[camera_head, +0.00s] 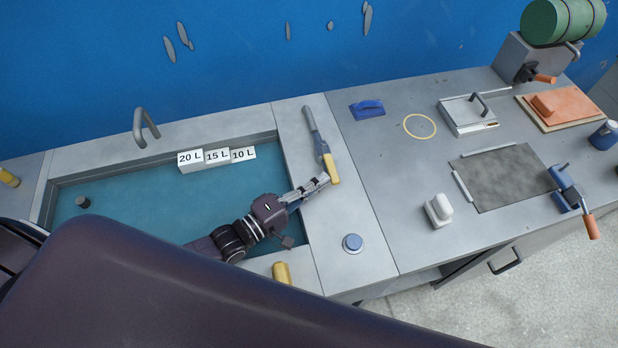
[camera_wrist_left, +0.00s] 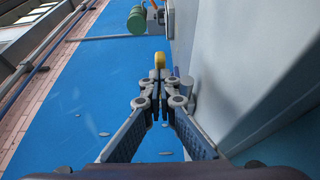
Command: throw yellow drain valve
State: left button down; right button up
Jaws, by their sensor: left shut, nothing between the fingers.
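A grey lever (camera_head: 312,124) with a yellow grip (camera_head: 331,170) stands on the grey strip to the right of the water basin. My left gripper (camera_head: 322,181) is shut and empty, its fingertips right beside the yellow grip; I cannot tell whether they touch it. In the left wrist view the yellow grip (camera_wrist_left: 160,60) shows just beyond the closed fingertips (camera_wrist_left: 159,77). Another yellow piece (camera_head: 282,272) is at the front edge of the basin, and a third (camera_head: 9,178) is at the far left. My right gripper is not in view.
The basin (camera_head: 130,190) holds blue-green water and white cards reading 20 L, 15 L and 10 L (camera_head: 243,154). A blue button (camera_head: 352,243) sits in front of the lever.

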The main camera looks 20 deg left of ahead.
pick_arm(q)
jog(key=shift+w+d+r, duration=0.1)
jog(key=shift+d, duration=0.35)
jog(key=shift+d+r, duration=0.2)
jog(key=shift+d, duration=0.05)
notch_tip(320, 180, up, 10)
jog(key=shift+a+f, duration=0.25)
jog(key=shift+a, duration=0.2)
dwell(0.3)
jog(key=shift+d, duration=0.1)
jog(key=shift+f, duration=0.1)
